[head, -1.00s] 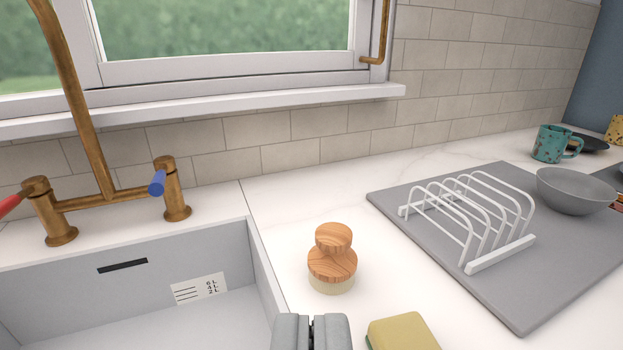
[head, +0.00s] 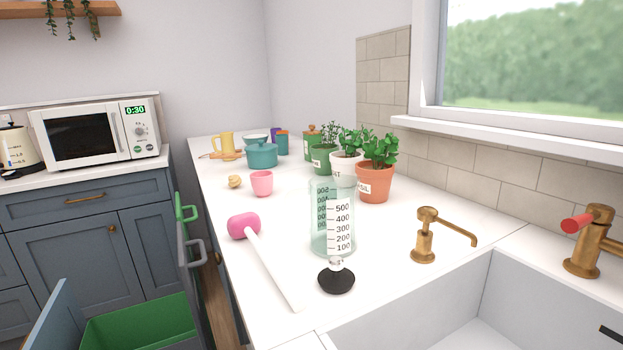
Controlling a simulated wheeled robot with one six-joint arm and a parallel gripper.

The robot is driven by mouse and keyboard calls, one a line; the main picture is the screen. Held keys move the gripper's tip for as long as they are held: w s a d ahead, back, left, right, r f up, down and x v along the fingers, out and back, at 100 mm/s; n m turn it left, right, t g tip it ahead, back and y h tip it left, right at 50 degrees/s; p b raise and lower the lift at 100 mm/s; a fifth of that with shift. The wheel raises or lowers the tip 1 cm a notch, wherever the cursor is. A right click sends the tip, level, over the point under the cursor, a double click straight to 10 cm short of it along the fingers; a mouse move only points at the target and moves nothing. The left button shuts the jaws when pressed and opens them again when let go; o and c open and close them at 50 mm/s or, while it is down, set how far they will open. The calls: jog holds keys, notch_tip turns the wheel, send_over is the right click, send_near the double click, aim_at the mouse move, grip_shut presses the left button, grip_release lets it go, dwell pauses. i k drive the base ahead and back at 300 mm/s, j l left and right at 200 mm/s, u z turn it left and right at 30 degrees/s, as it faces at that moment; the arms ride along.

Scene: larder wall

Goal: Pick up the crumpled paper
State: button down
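A small, lumpy, yellowish-tan ball (head: 235,181) lies on the white counter in the head view, left of a pink cup. It may be the crumpled paper, but it is too small for me to be sure. Nothing else in view looks like crumpled paper. My gripper is not in view now.
The pink cup (head: 262,183), teal pot (head: 262,155) and potted herbs (head: 375,182) are behind. Open drawer with green bin (head: 135,325) at lower left; sink (head: 420,315) at right.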

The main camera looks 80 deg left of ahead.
aim_at(235, 180)
jog(key=u, duration=2.65)
